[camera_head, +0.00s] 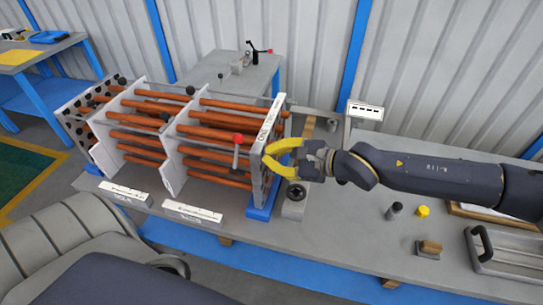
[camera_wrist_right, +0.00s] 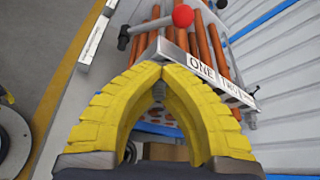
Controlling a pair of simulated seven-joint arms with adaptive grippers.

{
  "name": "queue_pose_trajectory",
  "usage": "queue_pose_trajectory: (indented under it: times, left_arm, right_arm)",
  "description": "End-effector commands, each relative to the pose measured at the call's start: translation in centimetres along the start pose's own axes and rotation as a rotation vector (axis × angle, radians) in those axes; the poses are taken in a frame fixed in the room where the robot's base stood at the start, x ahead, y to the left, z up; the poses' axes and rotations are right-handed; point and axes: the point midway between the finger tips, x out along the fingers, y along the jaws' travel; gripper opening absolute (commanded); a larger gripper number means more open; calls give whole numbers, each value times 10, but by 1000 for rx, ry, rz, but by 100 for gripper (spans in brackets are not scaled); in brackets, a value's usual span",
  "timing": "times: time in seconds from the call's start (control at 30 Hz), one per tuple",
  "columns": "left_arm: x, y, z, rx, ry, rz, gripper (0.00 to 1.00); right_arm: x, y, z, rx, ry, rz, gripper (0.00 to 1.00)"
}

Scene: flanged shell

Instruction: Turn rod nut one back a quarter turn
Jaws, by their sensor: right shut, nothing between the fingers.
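The shell assembly has a grey end plate (camera_head: 259,178) with a white label strip (camera_head: 269,118) on its top edge. In the right wrist view the strip (camera_wrist_right: 203,70) reads "ONE", then "TWO". Orange-brown rods (camera_head: 212,133) run from this plate through white upright plates. My right gripper (camera_head: 266,156) is at the outer face of the end plate, its yellow fingers pointing at it. In the right wrist view the fingertips (camera_wrist_right: 160,65) meet just below "ONE", with nothing seen between them. I cannot make out rod nut one; the fingers cover that area. My left gripper is not in view.
A red-knobbed lever (camera_head: 237,140) stands by the end plate; its knob (camera_wrist_right: 183,16) is close beyond the fingertips. A dark-topped grey block (camera_head: 294,200) sits below the gripper. A dark cylinder (camera_head: 394,211), yellow piece (camera_head: 423,211) and metal tray (camera_head: 500,258) are on the bench's right.

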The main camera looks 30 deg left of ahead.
Motion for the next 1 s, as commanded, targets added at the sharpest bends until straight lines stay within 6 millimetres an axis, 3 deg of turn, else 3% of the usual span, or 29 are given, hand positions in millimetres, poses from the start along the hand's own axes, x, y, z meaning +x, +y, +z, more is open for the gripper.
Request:
queue_pose_trajectory:
  times: [0.47,1.0]
  left_arm:
    - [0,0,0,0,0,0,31]
    - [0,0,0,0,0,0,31]
  right_arm:
    - [1,2,0,-76,-3,-32,0]
    - [2,5,0,-466,-3,-195,0]
